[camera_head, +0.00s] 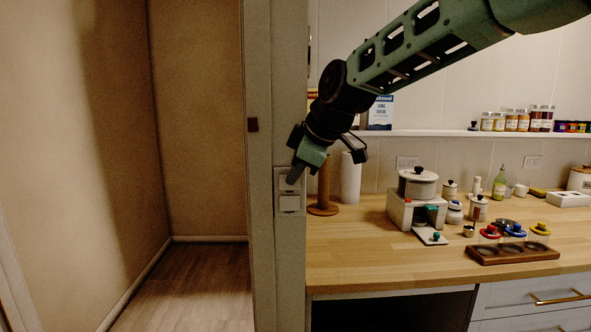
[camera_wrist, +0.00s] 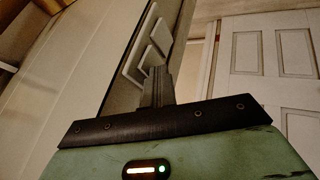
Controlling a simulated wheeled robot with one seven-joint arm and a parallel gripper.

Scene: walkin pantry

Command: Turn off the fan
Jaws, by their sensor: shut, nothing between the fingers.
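A white wall switch plate (camera_head: 289,192) with two rocker switches, one above the other, is on the narrow post at the doorway's edge. The lower rocker (camera_head: 289,204) shows clearly; the upper one is partly hidden by my gripper (camera_head: 293,178). My gripper is shut and empty, its fingertips at the upper rocker. In the wrist view the closed fingers (camera_wrist: 158,85) are close to the switch plate (camera_wrist: 143,48); I cannot tell whether they touch it. No fan is visible in either view.
A wooden counter (camera_head: 365,240) runs right of the post, with a paper towel roll (camera_head: 350,178), a wooden holder (camera_head: 323,190), a white pot (camera_head: 418,186) and several jars on it. An open doorway with clear floor (camera_head: 200,275) lies left. A panelled door (camera_wrist: 262,70) shows in the wrist view.

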